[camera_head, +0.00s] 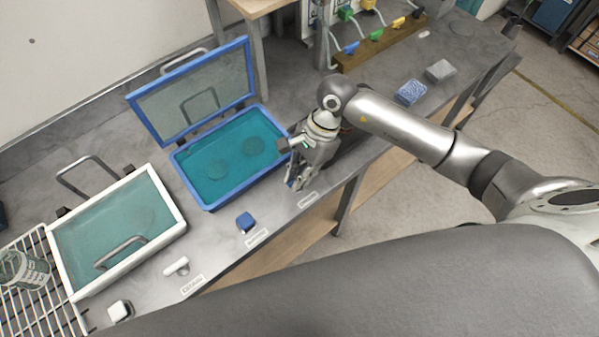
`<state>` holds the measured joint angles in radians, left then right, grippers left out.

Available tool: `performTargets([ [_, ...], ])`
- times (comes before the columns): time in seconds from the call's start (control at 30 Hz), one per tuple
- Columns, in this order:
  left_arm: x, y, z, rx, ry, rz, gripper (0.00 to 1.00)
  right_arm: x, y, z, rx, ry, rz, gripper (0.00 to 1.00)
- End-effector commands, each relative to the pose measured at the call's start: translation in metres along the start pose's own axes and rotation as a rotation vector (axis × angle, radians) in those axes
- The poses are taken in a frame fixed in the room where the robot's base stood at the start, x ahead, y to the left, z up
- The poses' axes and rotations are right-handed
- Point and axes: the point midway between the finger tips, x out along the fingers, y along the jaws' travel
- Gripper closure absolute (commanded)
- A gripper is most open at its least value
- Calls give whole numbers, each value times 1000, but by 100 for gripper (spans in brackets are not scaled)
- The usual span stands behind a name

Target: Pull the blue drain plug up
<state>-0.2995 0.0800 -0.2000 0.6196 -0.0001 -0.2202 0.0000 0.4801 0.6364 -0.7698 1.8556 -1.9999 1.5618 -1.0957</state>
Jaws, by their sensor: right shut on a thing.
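My right gripper (299,183) is low over the bench's front strip, at the right front corner of the blue-framed basin (207,208). It is shut on a small blue piece, which I take to be the blue drain plug (291,184); the fingers hide most of it. I cannot tell whether the plug is raised. The blue basin holds teal liquid with two round shapes in it, and its lid (246,64) stands open at the back. My left gripper is not in view.
A blue block-like knob (246,221) is on the front strip left of my gripper. A white-framed basin (173,203), a white T-shaped handle (177,266) and a white knob (119,310) are further left. A wire rack (42,316) holds a jar. Blue and grey blocks lie right.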

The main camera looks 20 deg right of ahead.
Motion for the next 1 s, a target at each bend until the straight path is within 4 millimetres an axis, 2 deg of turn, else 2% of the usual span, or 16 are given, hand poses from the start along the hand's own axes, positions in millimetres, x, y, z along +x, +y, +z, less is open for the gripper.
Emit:
performTargets([
  [0.2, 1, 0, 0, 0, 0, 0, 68, -2, 0, 0, -1, 1, -1, 100],
  [0.43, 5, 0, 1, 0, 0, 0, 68, -23, 0, 9, -2, 2, -2, 100],
  [0.67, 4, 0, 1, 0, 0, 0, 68, -24, 0, 10, 1, 0, 1, 100],
  [0.7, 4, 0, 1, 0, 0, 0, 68, -24, 0, 10, 1, 0, 1, 86],
  [0.83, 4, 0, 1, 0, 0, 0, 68, -24, 0, 10, 1, 0, 1, 69],
  [0.87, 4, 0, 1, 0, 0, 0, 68, -24, 0, 10, 1, 0, 1, 66],
  [1.0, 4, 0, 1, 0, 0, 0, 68, -24, 0, 10, 1, 0, 1, 66],
])
